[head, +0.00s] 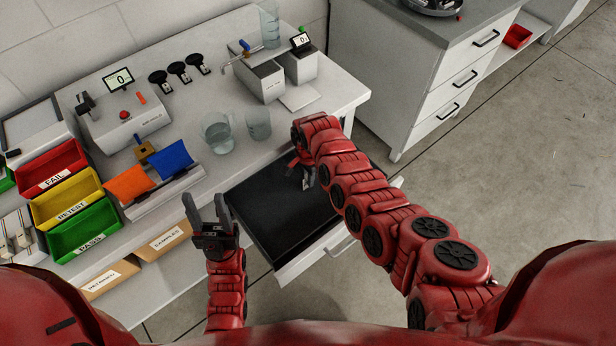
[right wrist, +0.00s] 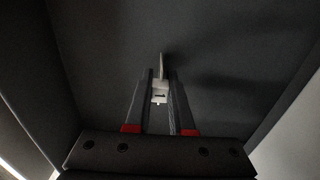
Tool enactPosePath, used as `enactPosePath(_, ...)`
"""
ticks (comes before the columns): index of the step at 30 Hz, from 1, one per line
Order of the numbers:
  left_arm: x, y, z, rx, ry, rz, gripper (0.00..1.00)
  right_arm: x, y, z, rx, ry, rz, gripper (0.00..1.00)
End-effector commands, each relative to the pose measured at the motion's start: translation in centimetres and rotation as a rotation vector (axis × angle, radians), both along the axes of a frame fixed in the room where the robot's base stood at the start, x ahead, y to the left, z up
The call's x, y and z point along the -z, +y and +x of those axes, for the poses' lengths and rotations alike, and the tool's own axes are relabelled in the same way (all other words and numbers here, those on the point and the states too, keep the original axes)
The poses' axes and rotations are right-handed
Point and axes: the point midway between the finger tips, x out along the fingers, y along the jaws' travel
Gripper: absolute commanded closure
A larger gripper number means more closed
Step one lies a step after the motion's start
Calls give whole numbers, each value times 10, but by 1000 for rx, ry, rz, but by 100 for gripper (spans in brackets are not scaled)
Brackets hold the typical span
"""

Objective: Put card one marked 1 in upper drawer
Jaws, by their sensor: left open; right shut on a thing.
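The upper drawer (head: 268,215) is pulled out below the bench top, with a black, bare-looking floor. My right gripper (head: 308,180) reaches down into the open drawer, partly hidden by my right arm. In the right wrist view, its fingers (right wrist: 160,85) are shut on a small pale thing (right wrist: 160,92), perhaps the card; I cannot read a 1 on it. The thing is close to the dark drawer floor, but I cannot tell whether it touches. My left gripper (head: 206,205) is open and empty, left of the drawer.
Two glass beakers (head: 217,133) stand on the bench near the drawer. An orange bin (head: 128,186) and a blue bin (head: 172,159) sit on the bench left of them. FAIL (head: 50,172), RETEST (head: 66,200) and PASS (head: 84,231) trays are further left. Cardboard boxes (head: 163,242) lie below.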

Motion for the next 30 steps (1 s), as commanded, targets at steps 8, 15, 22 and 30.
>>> enactPosePath(8,0,0,0,0,0,0,50,2,0,1,2,-3,1,100)
enactPosePath(15,3,0,0,0,0,0,50,5,0,1,2,-2,0,65)
enactPosePath(22,3,0,0,0,0,0,50,5,0,1,2,-2,0,49)
enactPosePath(30,-1,0,0,0,0,0,50,-1,1,1,1,-4,2,49)
